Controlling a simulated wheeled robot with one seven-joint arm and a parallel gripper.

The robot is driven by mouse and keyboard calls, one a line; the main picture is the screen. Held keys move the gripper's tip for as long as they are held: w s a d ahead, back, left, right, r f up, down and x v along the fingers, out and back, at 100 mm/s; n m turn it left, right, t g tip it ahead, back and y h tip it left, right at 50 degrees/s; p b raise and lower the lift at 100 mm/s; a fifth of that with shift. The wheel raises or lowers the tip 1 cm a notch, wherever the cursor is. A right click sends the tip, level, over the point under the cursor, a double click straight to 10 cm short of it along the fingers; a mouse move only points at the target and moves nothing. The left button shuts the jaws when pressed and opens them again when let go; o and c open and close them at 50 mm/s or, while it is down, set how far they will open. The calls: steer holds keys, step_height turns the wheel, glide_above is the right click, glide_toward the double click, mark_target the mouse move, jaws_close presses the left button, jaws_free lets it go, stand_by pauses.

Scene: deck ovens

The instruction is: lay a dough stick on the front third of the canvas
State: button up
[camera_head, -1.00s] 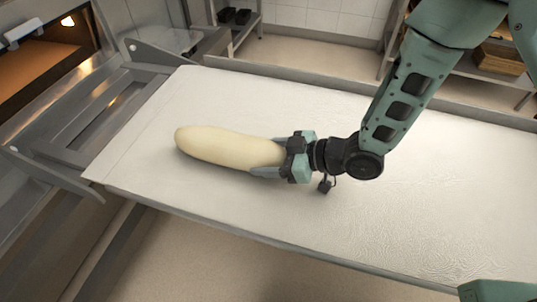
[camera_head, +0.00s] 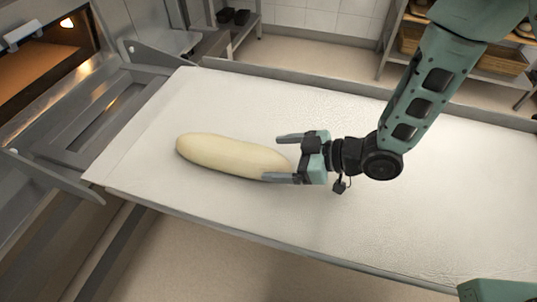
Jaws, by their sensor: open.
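The dough stick (camera_head: 228,155) is a pale, smooth, long roll. It lies on the white canvas (camera_head: 400,225), toward the canvas's left end near the oven, with its length running left to right and slightly toward me. My gripper (camera_head: 284,158) is open at the right end of the dough stick. One finger is on the far side, apart from the dough. The other overlaps the near edge of its right end in the picture; I cannot tell if they touch.
The lit oven mouth (camera_head: 48,55) is at the upper left. Metal side arms and a frame stand between it and the canvas. A metal rail (camera_head: 300,80) runs along the canvas's far edge. A shelf with a wicker basket (camera_head: 490,58) stands at the back right. The canvas right of my gripper is bare.

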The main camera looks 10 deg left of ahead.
steer(key=v, duration=0.8)
steer(key=shift+d+r, duration=0.3)
steer(key=d+r+m+t+h, duration=0.2)
steer(key=d+r+m+h, duration=0.35)
steer(key=h, duration=0.45)
steer(key=s+d+r+m+g+h, duration=0.1)
steer(key=s+d+r+g, duration=0.1)
steer(key=s, duration=0.5)
steer(key=s+d+r+m+g+h, duration=0.1)
steer(key=s+d+r+m, duration=0.1)
steer(key=s+r, duration=0.2)
steer(key=s, duration=0.3)
steer(key=shift+s+d+r+g+h, duration=0.15)
steer(key=shift+s+r+g+h, duration=0.15)
steer(key=shift+s+r+g, duration=0.1)
steer(key=shift+p, duration=0.3)
step_height(320, 180, up, 11)
steer(key=p, duration=1.1)
